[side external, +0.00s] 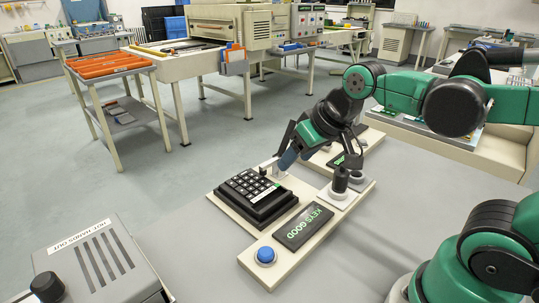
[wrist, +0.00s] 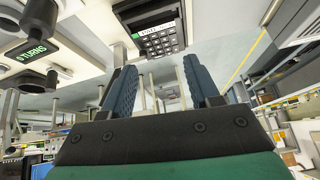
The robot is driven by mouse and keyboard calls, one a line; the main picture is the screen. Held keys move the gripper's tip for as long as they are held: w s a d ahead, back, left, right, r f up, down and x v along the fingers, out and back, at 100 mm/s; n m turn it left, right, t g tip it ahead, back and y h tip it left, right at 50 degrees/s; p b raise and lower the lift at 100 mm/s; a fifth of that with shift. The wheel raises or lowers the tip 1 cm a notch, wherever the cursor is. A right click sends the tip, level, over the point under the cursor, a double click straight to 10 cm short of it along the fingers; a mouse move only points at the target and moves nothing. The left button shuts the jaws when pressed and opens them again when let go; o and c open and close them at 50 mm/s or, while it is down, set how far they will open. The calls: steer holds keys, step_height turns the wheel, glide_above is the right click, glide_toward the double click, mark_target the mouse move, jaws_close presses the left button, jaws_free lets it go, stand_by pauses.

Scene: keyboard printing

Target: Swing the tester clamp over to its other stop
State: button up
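A black keypad (side external: 258,197) with pale-marked keys lies on a cream tester base (side external: 223,207). It also shows near the top of the wrist view (wrist: 160,42). A small pale upright piece (side external: 277,171) with a dark part stands at the keypad's back edge, close to my gripper; it may be the tester clamp, but it is partly hidden and I cannot tell its position between stops. My gripper (side external: 284,161) is low over that back edge. In the wrist view, its two blue ribbed fingers (wrist: 163,92) are apart, with no held thing visible between them.
A "KEYS GOOD" display (side external: 303,227) and a blue button (side external: 266,255) sit on the strip right of the keypad. A black knobbed post (side external: 340,181) stands behind them. A grey box marked "HOT HANDS OUT" (side external: 98,265) is at front left. The table between is clear.

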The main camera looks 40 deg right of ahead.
steer(key=w+d+r+m+g, duration=0.2)
steer(key=w+d+r+m, duration=0.15)
steer(key=w, duration=0.25)
steer(key=m+g+y, duration=0.3)
steer(key=m+y, duration=0.1)
steer(key=m, duration=0.1)
glide_above(289, 133)
steer(key=a, duration=0.1)
steer(key=f, duration=0.1)
steer(key=shift+m+y, duration=0.5)
steer(key=shift+m, duration=0.15)
steer(key=d+f, duration=0.3)
steer(key=shift+w+d, duration=0.2)
steer(key=shift+w, duration=0.05)
steer(key=shift+g, duration=0.4)
steer(key=shift+d+f+x, duration=0.1)
steer(key=shift+d+x, duration=0.1)
steer(key=shift+x, duration=1.35)
steer(key=shift+d+f+x, duration=0.1)
steer(key=shift+d+x, duration=0.1)
steer(key=shift+x, duration=1.35)
steer(key=shift+s, duration=0.1)
jaws_close()
